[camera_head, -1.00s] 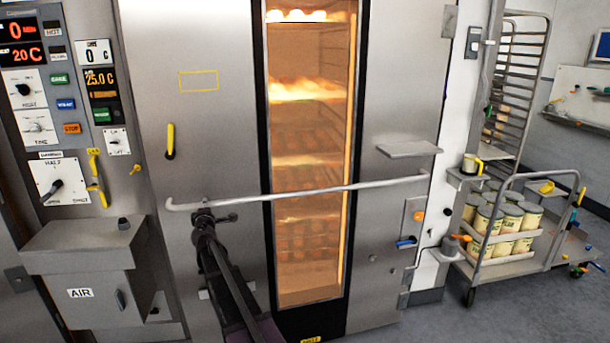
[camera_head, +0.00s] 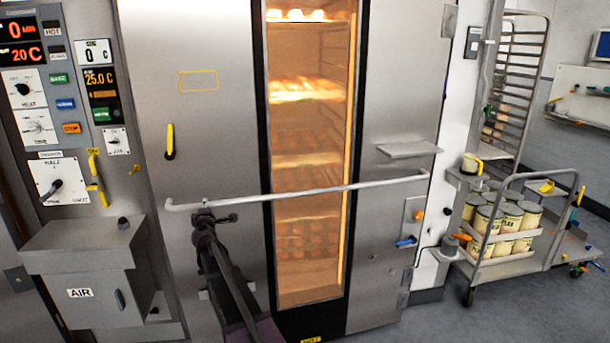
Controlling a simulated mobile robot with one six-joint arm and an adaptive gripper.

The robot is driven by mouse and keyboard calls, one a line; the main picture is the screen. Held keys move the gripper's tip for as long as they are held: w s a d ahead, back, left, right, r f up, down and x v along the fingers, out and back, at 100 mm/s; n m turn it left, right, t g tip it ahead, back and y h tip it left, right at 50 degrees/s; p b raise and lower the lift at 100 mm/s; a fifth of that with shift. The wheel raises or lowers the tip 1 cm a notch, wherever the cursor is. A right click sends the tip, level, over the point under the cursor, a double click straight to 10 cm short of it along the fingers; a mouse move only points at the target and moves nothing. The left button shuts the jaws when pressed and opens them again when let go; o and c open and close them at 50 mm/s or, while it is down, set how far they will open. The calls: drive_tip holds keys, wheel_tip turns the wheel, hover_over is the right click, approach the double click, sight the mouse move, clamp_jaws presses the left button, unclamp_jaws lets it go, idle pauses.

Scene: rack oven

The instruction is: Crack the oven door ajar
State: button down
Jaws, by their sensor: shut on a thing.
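The oven door (camera_head: 205,120) is a tall steel panel with a narrow lit window (camera_head: 310,120) showing loaded racks inside. A long horizontal bar handle (camera_head: 330,189) crosses it at mid height. My gripper (camera_head: 205,217) is shut on the handle near its left end. My arm comes up from below and partly covers the lower door left of the window. The fingertips are dark and small, so their exact wrap around the bar is hard to see. No clear gap shows along the door's edges.
At left are a control panel (camera_head: 55,130) and a protruding AIR box (camera_head: 85,250). A small shelf (camera_head: 410,149) juts from the door's right side. At right stand a cart with several cans (camera_head: 500,225) and a tall rack (camera_head: 520,80). Grey floor shows at lower right.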

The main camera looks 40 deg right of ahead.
drive_tip(key=shift+n+t+y, duration=0.3)
drive_tip(key=shift+y, duration=0.2)
drive_tip(key=shift+v, duration=2.75)
idle(4.8)
